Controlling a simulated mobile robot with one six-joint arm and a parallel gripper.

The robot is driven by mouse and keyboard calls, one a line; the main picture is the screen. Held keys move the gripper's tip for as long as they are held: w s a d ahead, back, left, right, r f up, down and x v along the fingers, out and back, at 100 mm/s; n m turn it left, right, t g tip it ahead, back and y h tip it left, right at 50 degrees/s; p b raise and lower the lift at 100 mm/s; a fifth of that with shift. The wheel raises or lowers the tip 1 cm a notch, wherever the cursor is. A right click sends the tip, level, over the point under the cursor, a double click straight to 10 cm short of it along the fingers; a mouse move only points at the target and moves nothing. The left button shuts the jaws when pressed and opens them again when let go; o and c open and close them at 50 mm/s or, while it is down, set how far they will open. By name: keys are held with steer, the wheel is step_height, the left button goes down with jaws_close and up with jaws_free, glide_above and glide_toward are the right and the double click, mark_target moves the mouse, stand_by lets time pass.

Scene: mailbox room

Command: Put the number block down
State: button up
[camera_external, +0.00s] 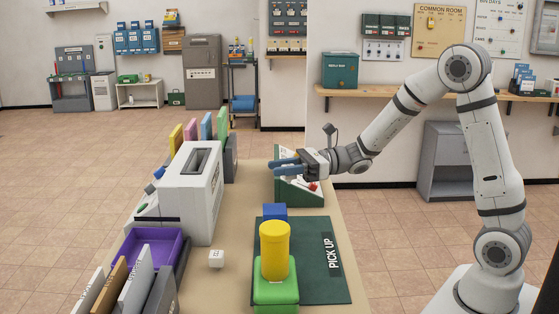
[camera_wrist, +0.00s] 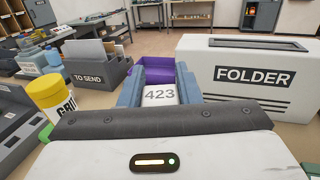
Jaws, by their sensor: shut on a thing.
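My gripper (camera_external: 287,167) has blue fingers and is raised above the far part of the table, by a green sloped box (camera_external: 312,193). In the wrist view the fingers (camera_wrist: 158,90) are shut on the number block (camera_wrist: 159,95), a white block marked 423. The block sits between them, held off the table. In the outside view I cannot make the block out clearly at the fingers.
A white FOLDER machine (camera_external: 187,205) stands left of my gripper. A purple tray (camera_external: 142,268), a small white cube (camera_external: 216,258) and a yellow canister (camera_external: 275,250) on a green block are nearer. A green PICK UP mat (camera_external: 318,278) has bare room.

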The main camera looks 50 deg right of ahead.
step_height(320, 180, up, 4)
steer(key=n+g, duration=0.1)
glide_above(268, 210)
steer(key=shift+y, duration=0.4)
step_height(268, 210, down, 5)
steer(key=shift+f+p, duration=0.1)
steer(key=shift+p, duration=0.25)
steer(key=shift+f, duration=2.05)
steer(key=shift+f, duration=0.25)
steer(key=o, duration=0.9)
steer(key=shift+r, duration=0.1)
steer(key=shift+o, duration=0.2)
